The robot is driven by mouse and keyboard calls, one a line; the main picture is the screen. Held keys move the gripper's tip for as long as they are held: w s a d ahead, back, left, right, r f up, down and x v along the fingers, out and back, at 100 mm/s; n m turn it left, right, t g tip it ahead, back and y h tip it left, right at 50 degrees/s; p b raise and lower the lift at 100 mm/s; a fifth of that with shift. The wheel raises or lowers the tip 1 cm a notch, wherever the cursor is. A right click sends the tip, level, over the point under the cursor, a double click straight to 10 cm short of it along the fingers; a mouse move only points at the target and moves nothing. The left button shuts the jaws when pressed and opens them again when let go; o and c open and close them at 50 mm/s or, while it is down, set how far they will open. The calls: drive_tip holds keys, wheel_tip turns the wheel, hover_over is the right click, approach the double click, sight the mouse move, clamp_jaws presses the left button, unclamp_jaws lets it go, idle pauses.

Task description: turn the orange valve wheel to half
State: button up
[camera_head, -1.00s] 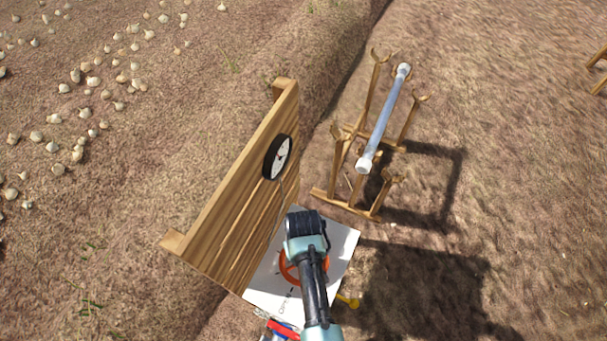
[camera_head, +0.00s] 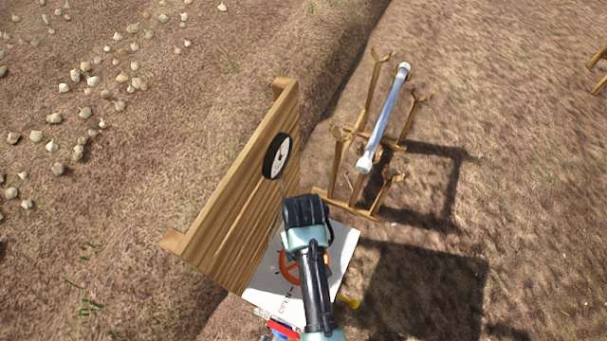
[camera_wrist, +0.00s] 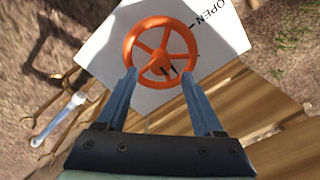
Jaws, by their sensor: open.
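The orange valve wheel (camera_wrist: 136,45) is mounted over a white plate (camera_wrist: 95,45) marked "OPEN" with dark tick marks. In the wrist view the whole wheel shows, with spokes, an orange hub and a dark pointer near the hub. In the head view the wheel (camera_head: 286,268) is partly hidden behind my arm. My gripper (camera_wrist: 159,75) is open, its two blue fingers spread, with the tips near the lower left and lower right of the rim. I cannot tell whether they touch it. In the head view the fingers are hidden.
A wooden board (camera_head: 235,190) with a round gauge (camera_head: 278,156) stands left of my arm. A wooden stand (camera_head: 345,140) holds a pale tube (camera_head: 385,115) at the back right. A yellow part (camera_head: 349,300) and a red-and-blue tool (camera_head: 283,327) lie near the plate.

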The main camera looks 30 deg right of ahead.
wheel_tip(320, 180, up, 7)
drive_tip(key=shift+b, duration=0.35)
drive_tip(key=shift+f, duration=0.1)
idle(0.3)
drive_tip(key=w+r+t+h+b, duration=0.25)
drive_tip(key=w+r+t, duration=0.65)
drive_tip(key=w+r, duration=0.65)
drive_tip(key=w+a+r+t+b, duration=0.1)
drive_tip(key=w+r+t, duration=0.1)
drive_tip(key=r, duration=0.4)
drive_tip(key=w+a+r+t, duration=0.1)
drive_tip(key=a+r+t, duration=0.1)
drive_tip(key=r, duration=0.4)
drive_tip(key=w+a+r+t+b, duration=0.1)
drive_tip(key=w+r+t, duration=0.15)
drive_tip(key=r, duration=0.35)
drive_tip(key=s+a+r+t, duration=0.2)
drive_tip(key=s+r+t, duration=0.2)
drive_tip(key=r, duration=0.5)
drive_tip(key=s+a+r+n+t+y+b, duration=0.1)
drive_tip(key=s+r+t, duration=0.3)
drive_tip(key=r, duration=0.5)
drive_tip(key=s+a+r+t+y+b, duration=0.1)
drive_tip(key=s+a+r+t, duration=0.3)
drive_tip(key=s+r, duration=0.3)
wheel_tip(320, 180, up, 2)
drive_tip(key=shift+s+r, duration=0.2)
drive_tip(key=shift+s, duration=0.2)
drive_tip(key=shift+y, duration=0.25)
